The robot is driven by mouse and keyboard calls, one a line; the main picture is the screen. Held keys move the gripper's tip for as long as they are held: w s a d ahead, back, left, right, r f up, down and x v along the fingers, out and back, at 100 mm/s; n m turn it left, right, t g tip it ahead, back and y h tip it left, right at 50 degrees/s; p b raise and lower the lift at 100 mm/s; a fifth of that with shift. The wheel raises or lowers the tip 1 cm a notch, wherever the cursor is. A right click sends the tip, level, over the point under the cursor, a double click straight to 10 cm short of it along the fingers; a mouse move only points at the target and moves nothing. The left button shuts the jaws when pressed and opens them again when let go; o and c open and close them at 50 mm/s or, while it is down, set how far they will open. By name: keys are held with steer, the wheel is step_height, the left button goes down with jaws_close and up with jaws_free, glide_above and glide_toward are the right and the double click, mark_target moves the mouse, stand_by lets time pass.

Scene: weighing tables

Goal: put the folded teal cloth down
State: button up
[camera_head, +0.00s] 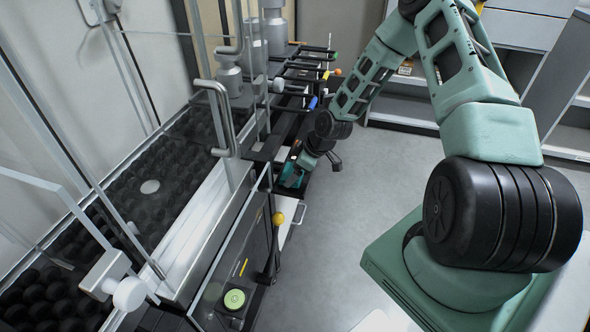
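A small teal patch, which looks like the folded teal cloth (291,176), shows at the end of my arm, beside the right edge of the dark bench. My gripper (303,164) is right at it, pointing down and left. The fingers are small and mostly hidden by the wrist, so I cannot tell whether they are closed on the cloth or apart from it. What lies directly under the cloth is also hidden.
A glass-sided cabinet with a metal handle (222,118) stands left of my gripper. Dark racks with coloured ends (305,68) lie behind it. A yellow knob (278,218) and a round green-topped item (234,299) are nearer. Grey floor (345,235) is open to the right.

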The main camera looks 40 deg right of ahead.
steer(key=shift+f, duration=0.1)
steer(key=o, duration=0.9)
steer(key=shift+f, duration=0.1)
steer(key=shift+b, duration=0.3)
steer(key=p+v, duration=0.4)
steer(key=v, duration=1.3)
steer(key=shift+r, duration=0.3)
